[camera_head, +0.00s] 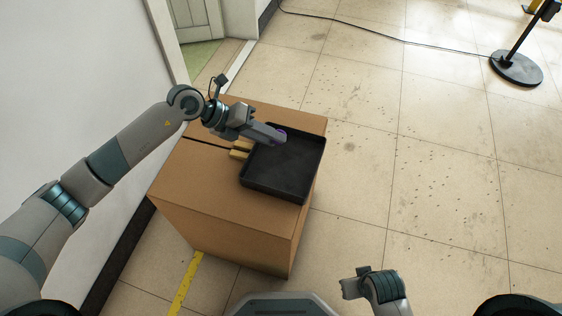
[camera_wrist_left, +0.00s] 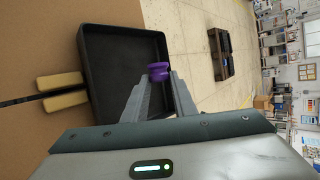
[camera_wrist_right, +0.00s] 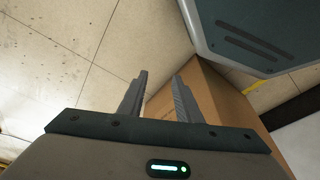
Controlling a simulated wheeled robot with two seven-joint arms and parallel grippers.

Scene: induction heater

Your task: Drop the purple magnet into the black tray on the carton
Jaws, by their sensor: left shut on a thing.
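The purple magnet (camera_wrist_left: 158,71) is between the fingertips of my left gripper (camera_wrist_left: 160,82), which is shut on it. In the head view only a sliver of the magnet (camera_head: 282,132) shows at the tip of my left gripper (camera_head: 276,137). The black tray (camera_head: 272,190) lies on top of the brown carton (camera_head: 190,190). My left gripper is over the tray's upper part; the height above the tray floor is hard to judge. The tray (camera_wrist_left: 88,60) also shows in the left wrist view. My right gripper (camera_wrist_right: 160,82) is open and empty, away from the tray.
A white wall (camera_head: 70,90) stands close on the left. A black stand base (camera_head: 516,68) is at the far right. The tiled floor between is clear.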

